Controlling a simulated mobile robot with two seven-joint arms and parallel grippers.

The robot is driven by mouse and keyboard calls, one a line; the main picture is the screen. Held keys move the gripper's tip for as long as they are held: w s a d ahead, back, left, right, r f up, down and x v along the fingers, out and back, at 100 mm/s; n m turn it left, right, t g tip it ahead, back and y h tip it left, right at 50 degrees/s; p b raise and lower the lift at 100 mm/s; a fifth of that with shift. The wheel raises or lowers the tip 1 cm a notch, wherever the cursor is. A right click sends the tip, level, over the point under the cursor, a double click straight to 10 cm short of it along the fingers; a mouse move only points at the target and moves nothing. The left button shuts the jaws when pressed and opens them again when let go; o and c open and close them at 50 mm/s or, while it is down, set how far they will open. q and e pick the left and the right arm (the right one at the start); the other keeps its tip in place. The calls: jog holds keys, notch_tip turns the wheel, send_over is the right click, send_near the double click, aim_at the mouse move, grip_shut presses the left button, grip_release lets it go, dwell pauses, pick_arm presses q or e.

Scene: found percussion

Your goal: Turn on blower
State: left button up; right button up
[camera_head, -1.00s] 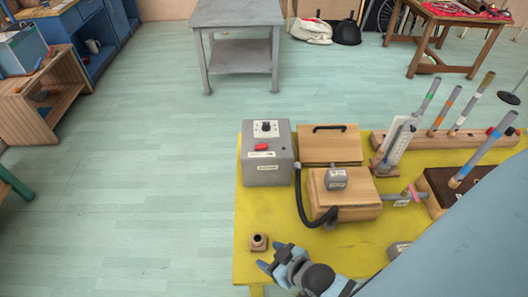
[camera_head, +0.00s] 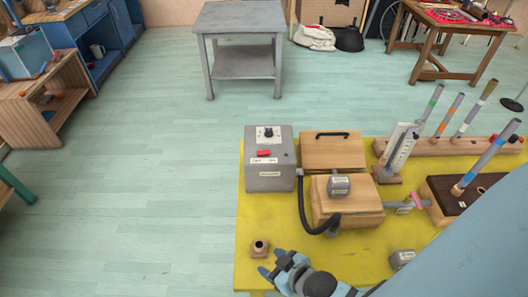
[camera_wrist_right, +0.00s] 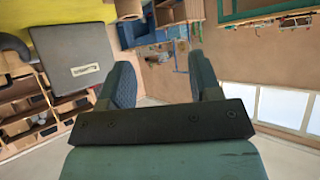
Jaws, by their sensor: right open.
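The blower is a grey box (camera_head: 269,160) on the left of the yellow table (camera_head: 262,215) in the head view. Its top face has a black dial on a white plate (camera_head: 265,133) and a red switch (camera_head: 263,153). A black hose (camera_head: 310,218) runs from it to a wooden box (camera_head: 335,205). My right gripper (camera_head: 273,265) is open and empty at the table's front edge, near a small brown block with a hole (camera_head: 259,248). Its two fingers (camera_wrist_right: 165,85) show apart in the right wrist view. My left gripper is not in view.
A second wooden box with a black handle (camera_head: 333,150) stands behind. Several upright tubes (camera_head: 432,103) stand on racks at the right. A small grey block (camera_head: 401,259) lies at front right.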

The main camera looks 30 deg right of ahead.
jog(key=shift+w, duration=0.1)
jog(key=c, duration=0.3)
jog(key=shift+w, duration=0.35)
jog(key=c, duration=0.4)
jog(key=w+n+g, duration=0.1)
jog(key=w, duration=0.2)
jog(key=w+d, duration=0.1)
jog(key=w, duration=0.2)
jog(key=w+d+n+g, duration=0.1)
jog(key=w, duration=0.3)
jog(key=shift+n+g+y, duration=0.3)
grip_shut()
jog(key=w+d+r+n+g, duration=0.3)
jog(key=w+d+r, duration=0.2)
jog(key=w, duration=0.5)
jog(key=w+d+r+n+g, duration=0.1)
jog(key=w+d+r, duration=0.2)
jog(key=r, duration=0.3)
jog(key=w+d+r+n+g+h, duration=0.1)
jog(key=w+d+r, duration=0.1)
jog(key=d+r, duration=0.3)
jog(key=w+d+r+n+g+h, duration=0.1)
jog(key=w+d+r+g, duration=0.1)
jog(key=r, duration=0.5)
jog(key=shift+w+d+b, duration=0.45)
jog(key=shift+w+d, duration=0.4)
jog(key=shift+d, duration=0.15)
jog(key=shift+f, duration=0.1)
